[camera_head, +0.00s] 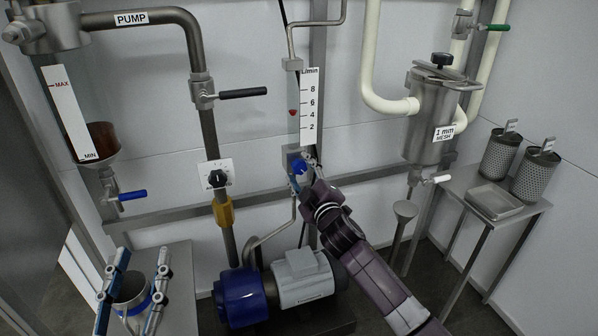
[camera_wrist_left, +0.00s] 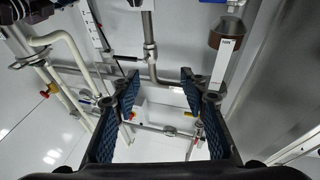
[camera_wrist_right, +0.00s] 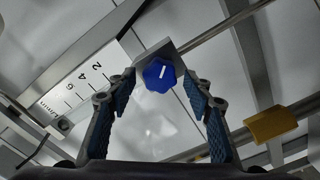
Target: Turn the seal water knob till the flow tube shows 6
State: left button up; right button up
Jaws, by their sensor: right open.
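The seal water knob (camera_head: 299,172) is blue and sits under the flow tube on a grey block. In the right wrist view the knob (camera_wrist_right: 160,75) has a white pointer mark and lies between and just beyond my fingertips. The flow tube's scale (camera_head: 309,106) reads L/min, and its red float (camera_head: 292,112) stands at about 4. My right gripper (camera_head: 306,165) is open, with its fingers on either side of the knob; I cannot tell whether they touch it. My left gripper (camera_head: 142,254) is open and empty at lower left, also seen in the left wrist view (camera_wrist_left: 158,80).
A dial (camera_head: 217,178) and a black-handled valve (camera_head: 243,93) are left of the knob. A blue and grey pump (camera_head: 270,283) stands below. A strainer (camera_head: 430,115) hangs to the right, near a side table (camera_head: 468,188) with mesh baskets.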

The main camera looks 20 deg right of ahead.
pick_arm(q)
jog(key=shift+s+r+t+h, duration=0.15)
jog(key=shift+s+r+t, duration=0.05)
jog(key=shift+r, duration=0.3)
jog(key=shift+s+r+t+h, duration=0.15)
jog(key=shift+r+t, duration=0.05)
jog(key=shift+r, duration=0.3)
pick_arm(e)
jog(key=shift+w, duration=0.65)
jog(key=c, duration=1.2)
jog(key=shift+o, duration=0.2)
jog(key=m+p, duration=0.2)
jog(key=shift+r+m, duration=0.1)
jog(key=shift+m, duration=0.3)
pick_arm(q)
jog(key=s+a+f+g+y+p, duration=0.1)
jog(key=f+g, duration=0.4)
jog(key=f, duration=0.5)
jog(key=s+a+f+g+y+p, duration=0.1)
jog(key=f+g, duration=0.4)
jog(key=f, duration=0.5)
jog(key=shift+s+a+f+g+y, duration=0.3)
jog(key=shift+s+a+g+y, duration=0.1)
jog(key=shift+s+a+y, duration=0.55)
pick_arm(e)
jog(key=shift+m, duration=1.2)
